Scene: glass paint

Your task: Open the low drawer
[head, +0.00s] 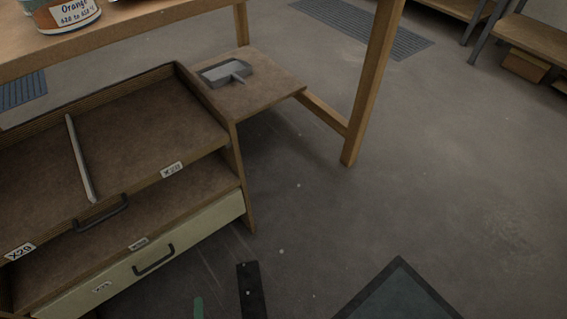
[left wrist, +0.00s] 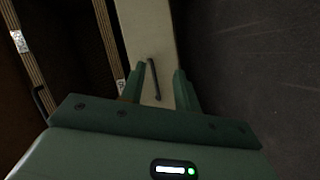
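The low drawer has a pale cream front (head: 205,223) at the bottom of the brown wooden unit. Its dark bar handle (head: 153,260) sits on that front, and the front looks about flush with the unit's side post. My left gripper (left wrist: 159,76) is open with two green fingers. In the left wrist view the handle (left wrist: 153,79) shows between the fingers, with nothing gripped; I cannot tell whether they touch it. My right gripper is not in view.
Above the low drawer is another dark handle (head: 101,213) and an open-topped compartment holding a thin pale rod (head: 80,160). A grey scoop-like tool (head: 228,73) lies on the side shelf. A wooden table leg (head: 372,85) stands right of the unit. The floor (head: 430,170) beyond is mostly clear.

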